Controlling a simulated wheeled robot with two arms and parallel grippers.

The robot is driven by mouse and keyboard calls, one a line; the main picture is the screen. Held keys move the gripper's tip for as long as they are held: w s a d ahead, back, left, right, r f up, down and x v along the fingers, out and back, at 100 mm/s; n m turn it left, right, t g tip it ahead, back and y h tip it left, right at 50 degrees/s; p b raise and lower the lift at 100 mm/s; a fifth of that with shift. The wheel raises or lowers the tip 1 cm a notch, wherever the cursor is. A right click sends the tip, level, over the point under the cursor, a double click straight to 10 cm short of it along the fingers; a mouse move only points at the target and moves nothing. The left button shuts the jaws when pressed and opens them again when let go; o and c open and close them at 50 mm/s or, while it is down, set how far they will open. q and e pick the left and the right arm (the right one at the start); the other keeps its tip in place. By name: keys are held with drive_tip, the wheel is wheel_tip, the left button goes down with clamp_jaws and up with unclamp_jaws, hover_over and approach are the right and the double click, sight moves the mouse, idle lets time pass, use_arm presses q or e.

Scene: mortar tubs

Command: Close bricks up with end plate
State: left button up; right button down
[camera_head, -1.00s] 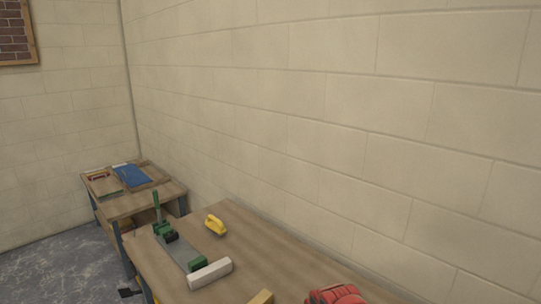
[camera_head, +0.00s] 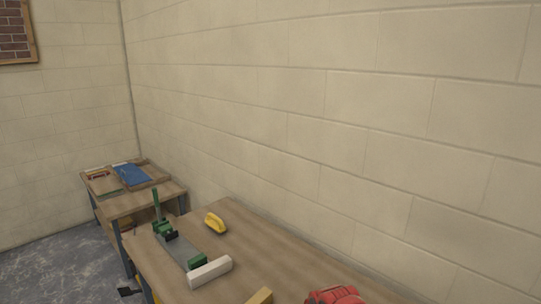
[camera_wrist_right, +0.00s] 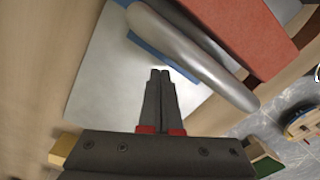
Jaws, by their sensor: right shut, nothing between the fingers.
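My right gripper (camera_wrist_right: 160,76) is in the right wrist view, its two dark fingers together and empty. The fingertips are over or in front of a pale flat plate (camera_wrist_right: 100,85) with a blue edge; I cannot tell whether they touch. I cannot tell whether this is the end plate. A rounded metal bar (camera_wrist_right: 190,52) crosses beyond the fingertips, beside a red block (camera_wrist_right: 250,30) that may be a brick. In the head view, a green and grey clamp-like tool (camera_head: 185,252) lies on the bench, with a whitish block (camera_head: 210,272) at its near end. My left gripper is not in view.
The wooden bench (camera_head: 262,258) also holds a yellow tool (camera_head: 215,222), a wooden piece (camera_head: 260,297) and a red item (camera_head: 335,295) at the lower edge. A second table (camera_head: 125,205) with a blue item (camera_head: 132,174) stands beyond. A block wall (camera_head: 330,110) runs behind.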

drive_tip(key=shift+f+b, duration=0.4)
drive_tip(key=shift+f, duration=0.15)
drive_tip(key=shift+r, duration=0.25)
drive_tip(key=shift+r+p, duration=0.75)
drive_tip(key=shift+p, duration=0.1)
